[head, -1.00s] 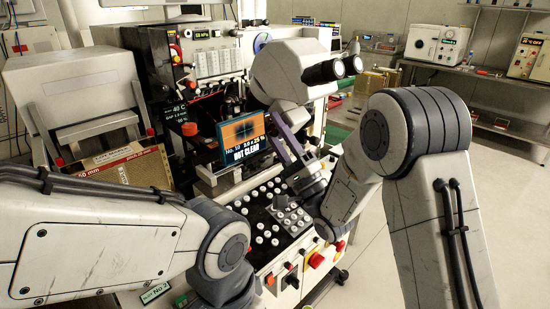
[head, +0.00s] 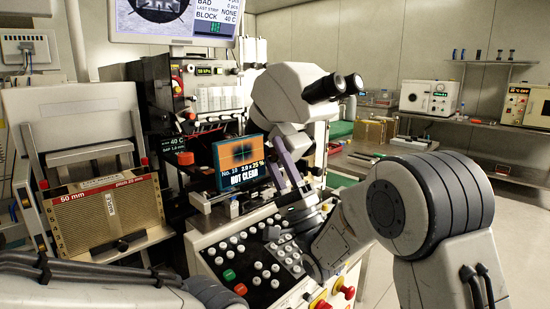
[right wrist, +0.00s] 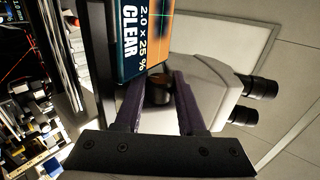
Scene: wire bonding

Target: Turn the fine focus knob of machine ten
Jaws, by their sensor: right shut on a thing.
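The microscope of the bonding machine (head: 285,95) is a pale grey body with two black eyepieces. Below it, a small screen (head: 239,163) reads "No. 10", "2.0 x 25 %" and "NOT CLEAR". My right gripper (head: 285,160) reaches up from the button panel to the microscope's underside, beside the screen. In the right wrist view its two purple fingers (right wrist: 159,82) stand either side of a dark round knob (right wrist: 158,93) and are shut on it. The knob is hidden in the head view. My left arm crosses the lower left; its gripper is out of the picture.
A panel of white buttons (head: 246,252) lies below the screen, with red knobs (head: 347,292) on its front. A gold-brown strip magazine (head: 104,215) stands at left. A monitor (head: 175,18) hangs above. A steel bench (head: 480,150) with instruments is at the back right.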

